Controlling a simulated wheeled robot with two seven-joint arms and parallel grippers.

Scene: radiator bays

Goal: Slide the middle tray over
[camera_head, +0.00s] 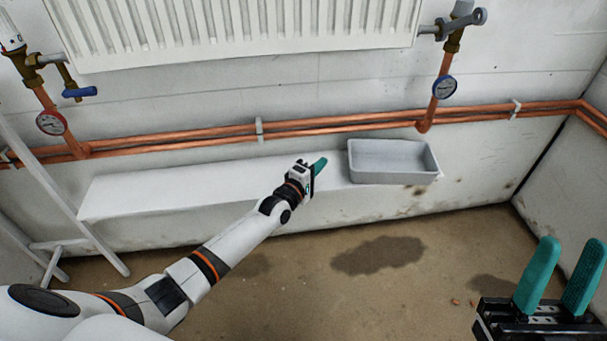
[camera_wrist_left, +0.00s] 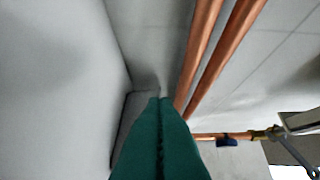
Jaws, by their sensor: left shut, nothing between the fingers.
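A grey rectangular tray (camera_head: 393,162) sits at the right end of a white ledge, below the copper pipes. My left gripper (camera_head: 320,166) is shut and empty, over the ledge just left of the tray, with a small gap in the head view. In the left wrist view the teal fingers (camera_wrist_left: 160,104) are pressed together and partly cover a grey shape (camera_wrist_left: 130,118) beside the wall, likely the tray. My right gripper (camera_head: 561,280) is at the lower right of the head view, its two teal fingers apart with nothing between them. Only one tray is in view.
The white ledge (camera_head: 180,188) is bare left of the tray. Copper pipes (camera_head: 330,123) run along the wall behind it, under a radiator (camera_head: 240,30). A gauge (camera_head: 444,86) hangs above the tray. A white frame (camera_head: 60,190) stands left; the floor has dark stains.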

